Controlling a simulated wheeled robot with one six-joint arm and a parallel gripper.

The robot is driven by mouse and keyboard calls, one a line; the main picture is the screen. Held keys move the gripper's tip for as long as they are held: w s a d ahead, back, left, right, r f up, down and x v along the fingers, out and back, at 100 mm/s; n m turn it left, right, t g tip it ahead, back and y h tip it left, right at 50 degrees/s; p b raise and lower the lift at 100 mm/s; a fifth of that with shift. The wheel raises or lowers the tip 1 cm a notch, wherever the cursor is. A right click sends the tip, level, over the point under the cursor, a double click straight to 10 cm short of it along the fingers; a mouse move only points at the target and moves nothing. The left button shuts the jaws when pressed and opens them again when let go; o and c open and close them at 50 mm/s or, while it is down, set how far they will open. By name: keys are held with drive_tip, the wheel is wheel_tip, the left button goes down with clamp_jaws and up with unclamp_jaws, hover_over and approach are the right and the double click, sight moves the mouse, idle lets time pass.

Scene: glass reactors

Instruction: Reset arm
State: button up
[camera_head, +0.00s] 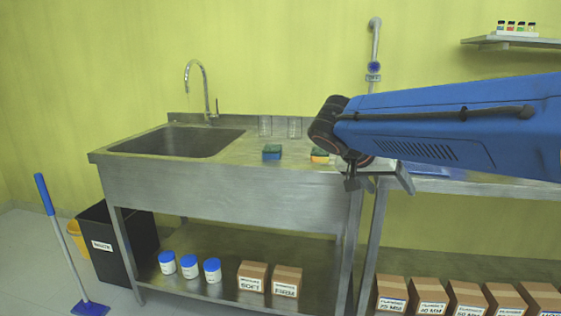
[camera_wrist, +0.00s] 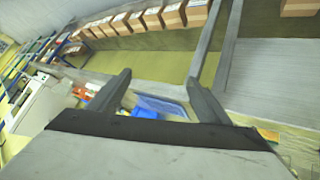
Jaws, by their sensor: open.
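My gripper (camera_wrist: 157,92) is open in the wrist view, with its two dark fingers apart and nothing between them. In the head view my blue arm reaches in from the right edge. My gripper (camera_head: 377,183) there hangs at the arm's end, in front of the bench's front edge, right of the sink, and looks empty. I cannot tell its exact distance from the bench.
A steel sink bench (camera_head: 225,185) stands by the wall, with sponges (camera_head: 272,152) and glass beakers (camera_head: 294,127) on top. Below are white jars (camera_head: 189,266) and cardboard boxes (camera_head: 252,276). A blue-handled mop (camera_head: 62,242) and black bin (camera_head: 122,240) stand left. The floor there is partly clear.

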drive_tip(key=s+d+f+n+y, duration=0.1)
drive_tip(key=s+f+n+y, duration=0.2)
drive_tip(key=s+f, duration=0.6)
drive_tip(key=s+d+f+n+y, duration=0.1)
drive_tip(key=s+f+n+y, duration=0.3)
drive_tip(key=s+f, duration=0.5)
drive_tip(key=s+y, duration=0.1)
drive_tip(key=s, duration=0.5)
drive_tip(key=shift+d+f, duration=0.25)
drive_tip(key=shift+d, duration=0.1)
drive_tip(key=shift+s, duration=0.1)
drive_tip(key=shift+c, duration=0.2)
